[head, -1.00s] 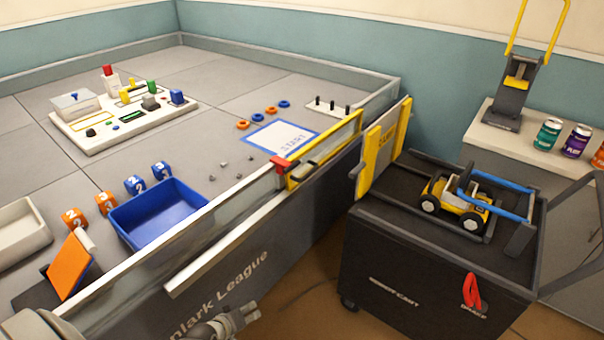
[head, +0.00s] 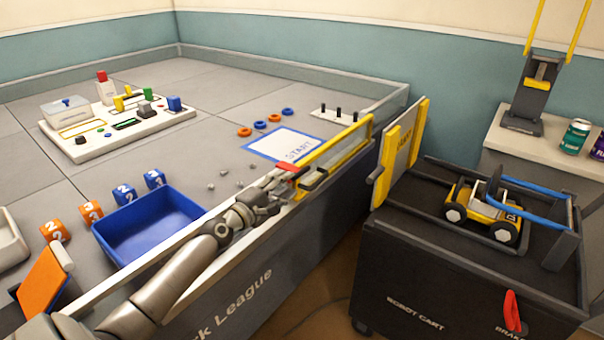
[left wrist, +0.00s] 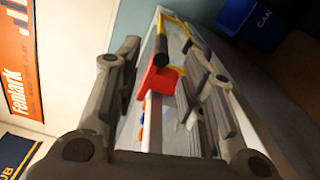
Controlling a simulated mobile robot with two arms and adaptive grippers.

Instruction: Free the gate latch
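The red latch piece (head: 288,168) sits on top of the arena wall at the near end of the yellow-framed gate (head: 335,146). A dark bar (head: 314,178) lies beside it along the gate. My left gripper (head: 283,182) is at the wall top, close to the red piece. In the left wrist view, the red latch piece (left wrist: 157,80) and a black rounded part (left wrist: 161,47) show between the spread fingers of my left gripper (left wrist: 168,72). Neither finger visibly grips them. My right gripper is in neither view.
The robot cart (head: 400,270) stands right of the gate, with a raised yellow-edged board (head: 402,150) and a yellow toy vehicle (head: 482,212). A blue bin (head: 150,228) sits inside the arena wall. A narrow floor gap separates arena and cart.

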